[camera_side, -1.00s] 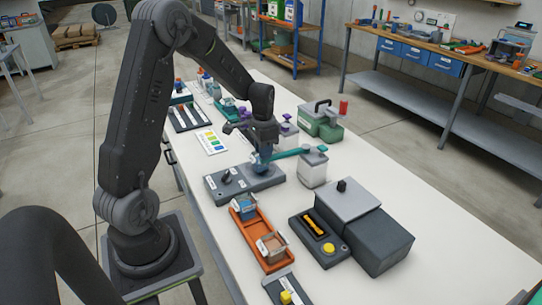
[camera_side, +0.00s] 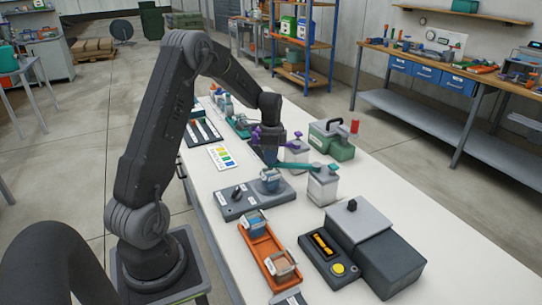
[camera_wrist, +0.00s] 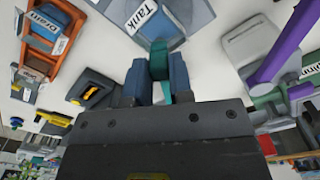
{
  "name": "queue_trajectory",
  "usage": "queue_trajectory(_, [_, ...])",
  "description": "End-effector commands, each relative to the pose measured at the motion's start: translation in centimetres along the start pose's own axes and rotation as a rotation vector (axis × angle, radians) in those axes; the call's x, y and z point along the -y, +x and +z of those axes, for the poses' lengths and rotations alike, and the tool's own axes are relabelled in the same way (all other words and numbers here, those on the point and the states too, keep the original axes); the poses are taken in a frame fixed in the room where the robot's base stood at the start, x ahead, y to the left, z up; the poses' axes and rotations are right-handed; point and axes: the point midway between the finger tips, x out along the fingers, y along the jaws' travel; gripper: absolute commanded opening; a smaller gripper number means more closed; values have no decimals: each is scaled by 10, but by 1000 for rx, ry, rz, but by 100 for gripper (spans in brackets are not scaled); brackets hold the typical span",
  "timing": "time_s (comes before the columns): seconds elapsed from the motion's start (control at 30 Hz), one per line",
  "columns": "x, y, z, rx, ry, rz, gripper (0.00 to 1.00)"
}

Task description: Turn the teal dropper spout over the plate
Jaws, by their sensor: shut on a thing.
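The teal dropper spout (camera_side: 295,165) reaches left from the top of a pale bottle (camera_side: 323,187). My gripper (camera_side: 269,160) is shut on the spout's free end. The wrist view shows the teal piece (camera_wrist: 158,60) between the two fingers. The dark grey plate (camera_side: 240,204), with a knob, stands on the table in front of my gripper. A blue-grey cup (camera_side: 270,181) sits on its right part. A cup labelled Tank (camera_wrist: 155,22) is ahead of the fingers in the wrist view. The spout's end shows behind the cup, not over it.
A purple-topped bottle (camera_side: 296,150) stands close behind the spout. An orange tray (camera_side: 262,242) with two small containers lies in front. A dark box with a grey lid (camera_side: 358,226) stands front right. The green case (camera_side: 331,140) is behind.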

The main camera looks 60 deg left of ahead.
Motion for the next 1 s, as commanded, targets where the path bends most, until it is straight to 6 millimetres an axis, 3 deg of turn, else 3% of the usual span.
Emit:
queue_trajectory(0.27, [2,-1,-1,-2,4,-10,0])
queue_trajectory(0.3, [2,-1,-1,-2,4,-10,22])
queue_trajectory(0.57, [2,-1,0,-2,2,-8,46])
queue_trajectory(0.83, [1,-2,0,-1,2,-5,47])
queue_trajectory(1.0, [2,-20,-1,-3,1,-9,47])
